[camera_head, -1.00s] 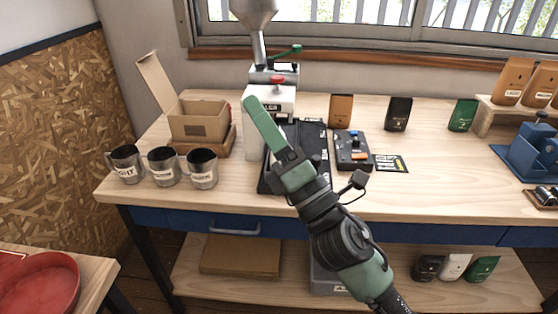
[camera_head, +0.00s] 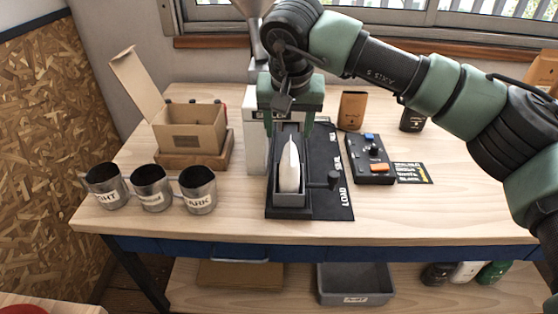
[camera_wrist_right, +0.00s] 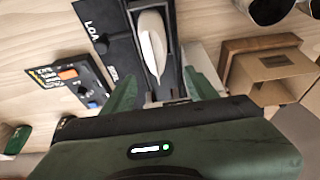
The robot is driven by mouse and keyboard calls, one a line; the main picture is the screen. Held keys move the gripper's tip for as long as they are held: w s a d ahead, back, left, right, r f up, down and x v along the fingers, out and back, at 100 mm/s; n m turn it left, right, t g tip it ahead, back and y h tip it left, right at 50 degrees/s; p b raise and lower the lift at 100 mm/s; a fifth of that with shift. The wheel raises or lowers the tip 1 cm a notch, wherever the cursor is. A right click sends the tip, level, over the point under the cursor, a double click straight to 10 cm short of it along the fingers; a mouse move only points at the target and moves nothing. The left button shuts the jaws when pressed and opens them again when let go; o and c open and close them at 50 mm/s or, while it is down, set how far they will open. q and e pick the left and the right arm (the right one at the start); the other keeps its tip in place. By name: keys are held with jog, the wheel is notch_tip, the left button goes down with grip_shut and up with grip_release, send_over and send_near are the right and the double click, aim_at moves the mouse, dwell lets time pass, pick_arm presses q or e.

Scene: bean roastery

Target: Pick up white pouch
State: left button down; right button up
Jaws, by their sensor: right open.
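The white pouch (camera_head: 290,168) stands in a dark grey cradle (camera_head: 290,200) on the black sealer board (camera_head: 333,203). It narrows to a point at the top. It also shows in the right wrist view (camera_wrist_right: 152,42), between the walls of the cradle. My right gripper (camera_head: 289,125) is open and points down just behind and above the pouch. My left gripper is not in view.
Several metal cups (camera_head: 198,190) stand at the left, with an open cardboard box (camera_head: 190,128) behind them. A control box (camera_head: 370,160) with knobs sits right of the board. Another white pouch (camera_head: 467,272) is on the lower shelf. The right front tabletop is clear.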

aim_at(290, 168)
jog(key=shift+d, duration=0.3)
jog(key=shift+s+d+f, duration=0.25)
jog(key=shift+f, duration=0.4)
jog(key=shift+a+p+x, duration=0.2)
jog(key=shift+p+x, duration=0.4)
jog(key=shift+x, duration=0.55)
jog(key=x, duration=0.2)
jog(key=shift+f, duration=0.65)
jog(key=c, duration=1.1)
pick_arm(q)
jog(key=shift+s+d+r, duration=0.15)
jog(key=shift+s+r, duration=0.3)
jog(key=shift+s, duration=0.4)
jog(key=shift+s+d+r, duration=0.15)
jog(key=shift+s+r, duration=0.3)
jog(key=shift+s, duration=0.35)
pick_arm(e)
grip_shut()
